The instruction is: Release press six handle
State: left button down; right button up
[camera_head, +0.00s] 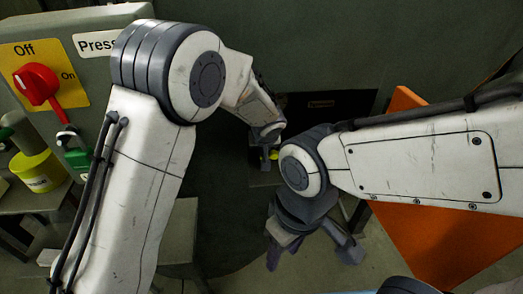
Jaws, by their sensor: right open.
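A red handle (38,84) sits on a yellow plate (20,62) marked Off and On, on a grey-green machine at the left. A white label reading "Press" (92,43) is beside it; the rest of the label is hidden behind my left arm. My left gripper (263,152) is small and dark beyond my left wrist, low against the dark background, well to the right of the red handle. Its fingers are unclear, and a small yellow-green spot shows beside it. My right gripper (311,250) hangs fingers down at lower centre, open and empty, far from the handle.
A green part (77,158) is on the machine below the handle. A yellow container (39,172) stands on a grey bench at the far left. An orange panel (428,246) stands at the right, behind my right arm. A dark panel with a small orange label (321,104) is at the back.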

pick_arm(q)
jog(key=v, duration=1)
jog(key=shift+r+b, duration=0.2)
jog(key=shift+b, duration=0.2)
pick_arm(e)
jog(key=shift+f, duration=0.45)
pick_arm(q)
jog(key=shift+s, duration=0.1)
pick_arm(e)
jog(key=c, duration=0.3)
grip_shut()
pick_arm(q)
jog(key=s+a+m+g, duration=0.3)
jog(key=s+m, duration=0.1)
jog(key=s, duration=1.1)
jog(key=s+a+f+m+g+h, duration=0.1)
jog(key=s+a+m+g, duration=0.2)
jog(key=s, duration=1.2)
jog(key=shift+a+f+m+h, duration=0.15)
jog(key=shift+a+m+h, duration=0.15)
jog(key=shift+a+m, duration=0.45)
